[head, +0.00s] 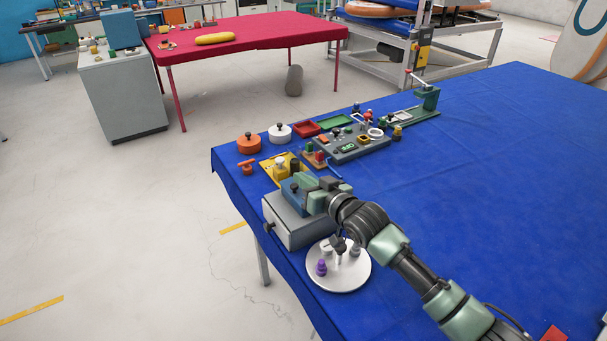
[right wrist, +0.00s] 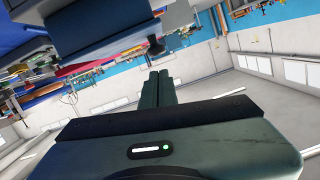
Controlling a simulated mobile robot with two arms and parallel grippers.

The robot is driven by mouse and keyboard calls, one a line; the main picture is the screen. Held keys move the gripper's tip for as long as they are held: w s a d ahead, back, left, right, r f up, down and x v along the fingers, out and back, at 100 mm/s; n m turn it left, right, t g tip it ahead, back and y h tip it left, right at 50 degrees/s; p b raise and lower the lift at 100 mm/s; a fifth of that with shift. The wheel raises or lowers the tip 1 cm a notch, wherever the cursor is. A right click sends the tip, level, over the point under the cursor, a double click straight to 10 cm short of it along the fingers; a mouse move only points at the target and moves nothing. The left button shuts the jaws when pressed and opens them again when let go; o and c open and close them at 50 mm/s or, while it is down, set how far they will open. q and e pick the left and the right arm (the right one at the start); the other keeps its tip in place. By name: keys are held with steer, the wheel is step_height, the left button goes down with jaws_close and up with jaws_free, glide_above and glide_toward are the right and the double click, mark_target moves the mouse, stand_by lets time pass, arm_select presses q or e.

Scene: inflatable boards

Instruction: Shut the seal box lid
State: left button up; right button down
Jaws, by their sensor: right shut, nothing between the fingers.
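The seal box (head: 297,228) is a grey box at the near left edge of the blue-covered table, with a dark knob on its left side. A blue part (head: 292,189) with a dark knob, which looks like its lid, stands raised above the box's back. My right gripper (head: 322,192) is at the box, close to this blue part and partly covering it. In the right wrist view the right gripper (right wrist: 159,76) is shut and empty. A blue-grey slab (right wrist: 85,50) with a dark knob is above the fingertips there. I cannot tell whether they touch. My left gripper is out of view.
A round white plate (head: 340,283) with a purple piece (head: 321,268) lies in front of the box, under my right arm. A yellow tray (head: 270,172), orange and white round pots and several small parts are behind.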

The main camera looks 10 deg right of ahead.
steer(key=shift+s+a+f+n, duration=0.1)
steer(key=shift+a+f+n, duration=0.05)
steer(key=shift+f+n, duration=0.15)
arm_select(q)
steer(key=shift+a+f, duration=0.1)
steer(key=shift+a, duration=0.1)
arm_select(e)
steer(key=shift+a+f, duration=0.2)
steer(key=shift+f, duration=0.3)
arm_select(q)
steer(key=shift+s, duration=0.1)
arm_select(e)
steer(key=shift+s+f, duration=0.1)
